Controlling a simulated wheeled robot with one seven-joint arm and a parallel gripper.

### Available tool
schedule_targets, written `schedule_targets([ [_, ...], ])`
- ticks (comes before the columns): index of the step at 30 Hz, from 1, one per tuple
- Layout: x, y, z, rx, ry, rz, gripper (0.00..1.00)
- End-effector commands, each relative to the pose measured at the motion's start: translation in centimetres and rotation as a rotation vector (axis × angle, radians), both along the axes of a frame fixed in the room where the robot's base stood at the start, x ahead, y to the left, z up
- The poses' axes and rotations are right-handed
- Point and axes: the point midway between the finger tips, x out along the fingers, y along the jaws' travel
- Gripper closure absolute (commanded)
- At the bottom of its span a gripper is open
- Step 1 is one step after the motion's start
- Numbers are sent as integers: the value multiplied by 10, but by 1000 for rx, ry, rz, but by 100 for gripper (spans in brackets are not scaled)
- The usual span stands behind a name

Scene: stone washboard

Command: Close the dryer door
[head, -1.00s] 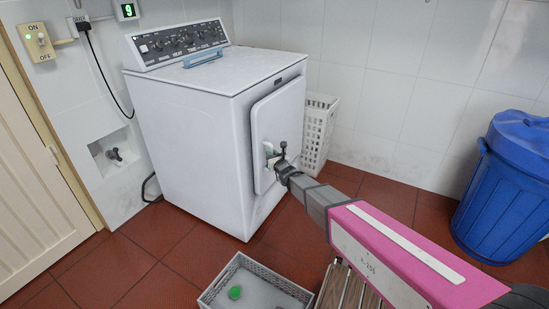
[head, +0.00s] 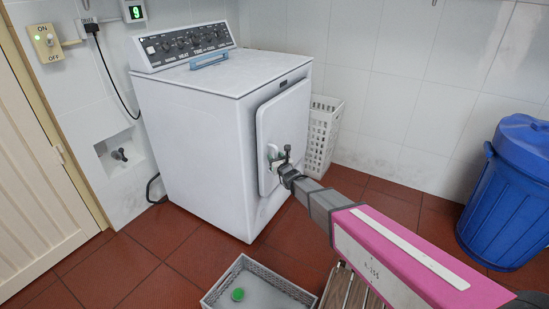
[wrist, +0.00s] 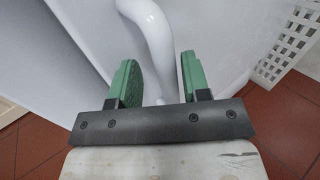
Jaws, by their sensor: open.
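The white dryer (head: 195,140) stands against the tiled wall, control panel on top. Its door (head: 288,112) is on the front face at right and looks close to the body; I cannot tell if a narrow gap remains. The door's curved white handle (wrist: 152,35) runs down between my finger pads in the wrist view; it also shows in the head view (head: 271,153). My gripper (wrist: 158,75) is open, with green pads on either side of the handle's lower part. In the head view my gripper (head: 278,158) is at the door's lower front; contact is unclear.
A white laundry basket (head: 322,135) stands just right of the dryer. A grey tray (head: 262,290) with a green item (head: 238,294) and a slatted wooden stool (head: 348,288) are on the floor in front. A blue bin (head: 508,200) stands far right.

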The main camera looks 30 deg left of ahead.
Motion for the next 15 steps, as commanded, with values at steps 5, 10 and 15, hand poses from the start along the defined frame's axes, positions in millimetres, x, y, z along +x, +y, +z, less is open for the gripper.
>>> schedule_targets([
  [5,-20,-24,2,0,0,0,57],
  [10,-41,-49,2,0,0,0,57],
  [15,-58,-70,2,1,-1,0,57],
])
